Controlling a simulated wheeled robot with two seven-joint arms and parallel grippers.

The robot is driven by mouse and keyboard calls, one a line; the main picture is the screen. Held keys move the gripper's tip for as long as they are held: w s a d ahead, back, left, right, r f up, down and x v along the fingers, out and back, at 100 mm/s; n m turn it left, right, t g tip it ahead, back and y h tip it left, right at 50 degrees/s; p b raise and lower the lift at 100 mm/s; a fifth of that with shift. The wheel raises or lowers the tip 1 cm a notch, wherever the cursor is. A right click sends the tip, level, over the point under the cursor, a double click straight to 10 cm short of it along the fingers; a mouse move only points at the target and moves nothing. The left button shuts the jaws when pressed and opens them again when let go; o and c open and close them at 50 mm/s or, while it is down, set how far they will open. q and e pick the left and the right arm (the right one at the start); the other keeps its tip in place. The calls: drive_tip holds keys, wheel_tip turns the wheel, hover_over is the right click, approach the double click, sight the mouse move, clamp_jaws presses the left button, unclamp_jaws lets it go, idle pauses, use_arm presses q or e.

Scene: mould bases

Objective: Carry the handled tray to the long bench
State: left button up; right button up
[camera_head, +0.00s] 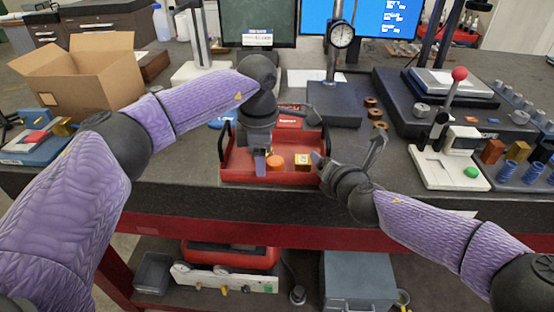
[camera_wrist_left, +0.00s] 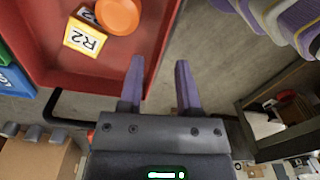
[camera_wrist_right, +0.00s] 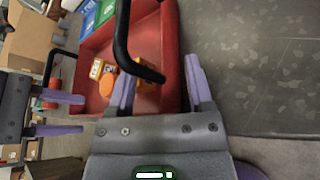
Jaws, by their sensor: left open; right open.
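The red handled tray (camera_head: 240,172) sits on the near part of a dark bench, with a black handle at each end. My left gripper (camera_head: 262,160) is open at the tray's left end. Its fingers (camera_wrist_left: 160,85) are beside the tray wall, apart from the black handle (camera_wrist_left: 65,121). My right gripper (camera_head: 346,158) is open at the right end. Its fingers (camera_wrist_right: 161,92) are near that black handle (camera_wrist_right: 122,45); contact is unclear.
A cardboard box (camera_head: 85,75) stands at the left. A dial gauge stand (camera_head: 335,100) is behind the tray. A white device with a red-knobbed lever (camera_head: 450,160) stands at the right. A lower shelf holds a red case (camera_head: 230,255) and a grey box (camera_head: 358,280).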

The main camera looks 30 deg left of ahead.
drive_tip(key=shift+s+d, duration=0.1)
drive_tip(key=shift+s, duration=0.05)
use_arm(q)
wheel_tip(320, 180, up, 10)
drive_tip(key=shift+f, duration=0.2)
use_arm(e)
drive_tip(key=v, duration=1.1)
drive_tip(key=shift+s+d+r, duration=0.15)
drive_tip(key=shift+s+d, duration=0.05)
drive_tip(key=shift+s, duration=0.05)
